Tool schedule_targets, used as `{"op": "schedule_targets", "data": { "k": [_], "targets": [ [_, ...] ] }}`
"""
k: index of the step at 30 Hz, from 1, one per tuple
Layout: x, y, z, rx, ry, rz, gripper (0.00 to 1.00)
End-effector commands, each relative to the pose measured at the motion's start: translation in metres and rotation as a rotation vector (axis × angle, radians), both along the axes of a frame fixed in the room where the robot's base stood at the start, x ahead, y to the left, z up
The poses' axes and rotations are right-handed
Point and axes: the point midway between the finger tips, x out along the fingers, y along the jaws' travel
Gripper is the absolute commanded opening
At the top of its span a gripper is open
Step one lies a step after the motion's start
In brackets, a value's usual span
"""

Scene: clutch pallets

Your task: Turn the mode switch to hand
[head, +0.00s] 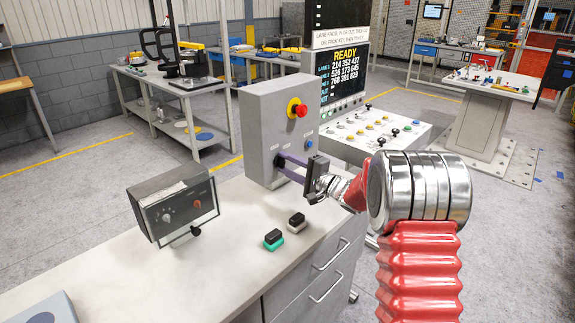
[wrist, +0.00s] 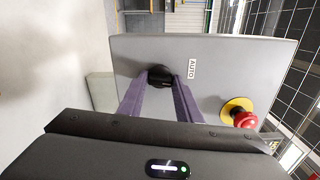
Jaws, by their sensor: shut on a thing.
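The grey control box (head: 262,115) stands upright on the bench. My gripper (head: 281,159) reaches the lower front of the box from the right in the head view. Its two purple fingers (wrist: 160,84) are closed on the knob, one on each side. The fingers hide part of the knob, and I cannot tell which way its pointer faces. No hand label is visible.
A red emergency button (head: 297,108) on a yellow ring sits above the switch; a blue button (head: 309,143) is also on the box. A tilted meter box (head: 175,205) and two small rocker blocks, one green-based (head: 273,239) and one brown (head: 296,220), stand on the bench (head: 110,270).

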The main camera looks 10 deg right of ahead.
Motion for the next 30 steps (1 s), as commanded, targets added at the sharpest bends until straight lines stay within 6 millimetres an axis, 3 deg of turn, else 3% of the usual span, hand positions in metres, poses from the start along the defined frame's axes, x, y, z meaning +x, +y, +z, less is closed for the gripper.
{"op": "schedule_targets", "data": {
  "k": [30],
  "targets": [
    [-0.0005, 0.0001, -0.0047, 0.676, 0.499, -0.003, 0.09]
  ]
}}
